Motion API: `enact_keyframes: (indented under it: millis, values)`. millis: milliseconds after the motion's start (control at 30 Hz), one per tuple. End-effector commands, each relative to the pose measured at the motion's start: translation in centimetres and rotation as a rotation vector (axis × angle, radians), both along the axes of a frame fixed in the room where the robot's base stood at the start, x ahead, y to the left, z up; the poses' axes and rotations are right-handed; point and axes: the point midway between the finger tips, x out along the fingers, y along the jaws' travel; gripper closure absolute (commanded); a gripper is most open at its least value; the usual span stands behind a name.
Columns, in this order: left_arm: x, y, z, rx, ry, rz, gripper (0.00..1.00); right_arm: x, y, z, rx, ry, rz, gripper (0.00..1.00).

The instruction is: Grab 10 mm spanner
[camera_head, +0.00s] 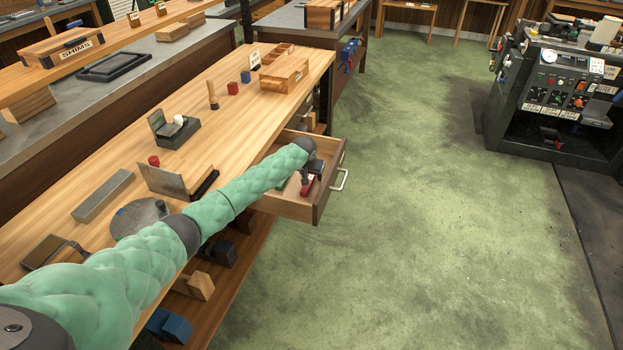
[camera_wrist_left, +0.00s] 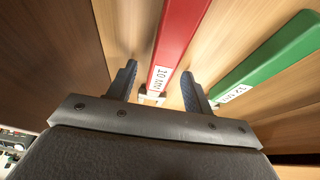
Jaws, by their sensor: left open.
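The 10 mm spanner, a red bar with a white label reading 10 MM (camera_wrist_left: 180,35), lies in the open wooden drawer (camera_head: 290,208). My left gripper (camera_wrist_left: 158,86) is open, with one finger on each side of the red spanner's labelled end. I cannot tell whether either finger touches it. A green spanner (camera_wrist_left: 275,50) lies to the right, outside the right finger; its label is hard to read. In the head view my left gripper (camera_head: 309,180) is inside the drawer, and a bit of red shows by it. My right gripper is not in view.
The drawer's front with its metal handle (camera_head: 340,180) stands out from the workbench (camera_head: 150,170). On the bench are a metal bar (camera_head: 103,196), a small open box (camera_head: 174,130) and a wooden tray (camera_head: 284,75). The green floor (camera_head: 420,200) to the right is clear.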

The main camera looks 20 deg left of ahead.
Motion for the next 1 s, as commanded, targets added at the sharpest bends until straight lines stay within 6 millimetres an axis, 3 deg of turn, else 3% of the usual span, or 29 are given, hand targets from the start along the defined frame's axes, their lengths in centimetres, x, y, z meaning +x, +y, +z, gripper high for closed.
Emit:
enact_keyframes:
  millis: [167, 433, 767, 1000]
  values:
    - [0.0, 0.0, -0.2, 0.000, 0.000, 0.000, 0.49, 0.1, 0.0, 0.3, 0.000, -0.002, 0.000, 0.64]
    - [0.0, 0.0, -0.2, 0.000, 0.000, 0.000, 1.00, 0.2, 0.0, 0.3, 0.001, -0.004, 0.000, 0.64]
    - [0.0, 0.1, 0.0, 0.000, -0.001, 0.000, 1.00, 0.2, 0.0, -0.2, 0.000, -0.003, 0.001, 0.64]
    - [0.1, 0.0, 4.0, 0.000, -0.002, 0.000, 1.00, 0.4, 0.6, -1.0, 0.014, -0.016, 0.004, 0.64]
